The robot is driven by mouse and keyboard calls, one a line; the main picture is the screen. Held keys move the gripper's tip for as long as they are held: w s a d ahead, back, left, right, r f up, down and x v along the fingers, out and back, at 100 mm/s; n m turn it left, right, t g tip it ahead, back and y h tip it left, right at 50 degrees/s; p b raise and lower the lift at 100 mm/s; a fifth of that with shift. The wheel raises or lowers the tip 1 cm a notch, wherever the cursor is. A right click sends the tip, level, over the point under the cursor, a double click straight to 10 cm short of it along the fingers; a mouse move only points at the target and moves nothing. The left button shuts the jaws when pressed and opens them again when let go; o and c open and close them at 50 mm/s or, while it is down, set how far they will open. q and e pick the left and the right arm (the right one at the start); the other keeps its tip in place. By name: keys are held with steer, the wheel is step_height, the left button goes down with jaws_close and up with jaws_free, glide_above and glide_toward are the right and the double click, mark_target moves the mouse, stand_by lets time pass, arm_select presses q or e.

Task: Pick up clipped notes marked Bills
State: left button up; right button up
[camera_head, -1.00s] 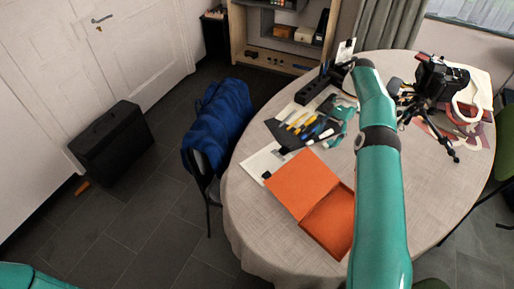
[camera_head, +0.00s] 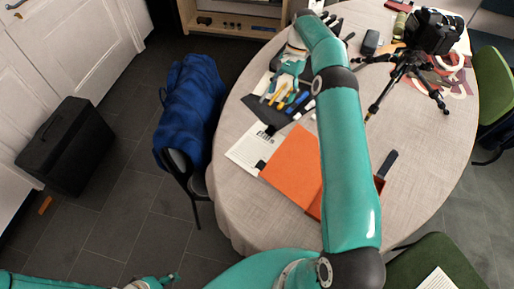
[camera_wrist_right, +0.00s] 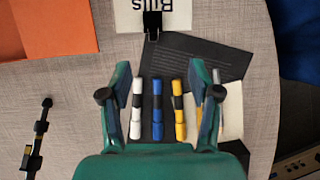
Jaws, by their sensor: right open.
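The notes marked Bills are a white printed sheet (camera_head: 253,149) on the table, left of the orange box. In the right wrist view the sheet (camera_wrist_right: 128,17) shows at the top edge with "Bills" upside down, partly cut off. A black binder clip (camera_wrist_right: 152,24) grips its near edge. My right gripper (camera_wrist_right: 158,78) is open and empty, its fingers over pens on a dark pouch, apart from the sheet. In the head view my right gripper (camera_head: 286,78) is beyond the pouch. My left gripper (camera_head: 150,283) is at the bottom edge, mostly cut off, away from the table.
Several markers lie on the dark pouch (camera_head: 262,106). The orange box (camera_head: 293,165) is partly behind my right arm. A tripod with a camera (camera_head: 432,35) stands at the right of the table. A chair with a blue jacket (camera_head: 190,105) is at its left.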

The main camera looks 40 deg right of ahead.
glide_above(275, 124)
steer(key=f, duration=0.4)
steer(key=s+f, duration=0.1)
steer(key=f, duration=0.1)
steer(key=shift+f+p, duration=0.15)
steer(key=shift+p, duration=0.15)
steer(key=shift+s+a+f+p, duration=0.1)
steer(key=shift+a+f+p, duration=0.1)
steer(key=shift+f+p, duration=0.15)
steer(key=p+x, duration=0.1)
steer(key=x, duration=0.2)
steer(key=shift+s+f, duration=0.1)
steer(key=shift+f, duration=0.2)
steer(key=shift+a+f, duration=0.15)
steer(key=shift+f, duration=0.35)
jaws_close()
steer(key=shift+r, duration=0.1)
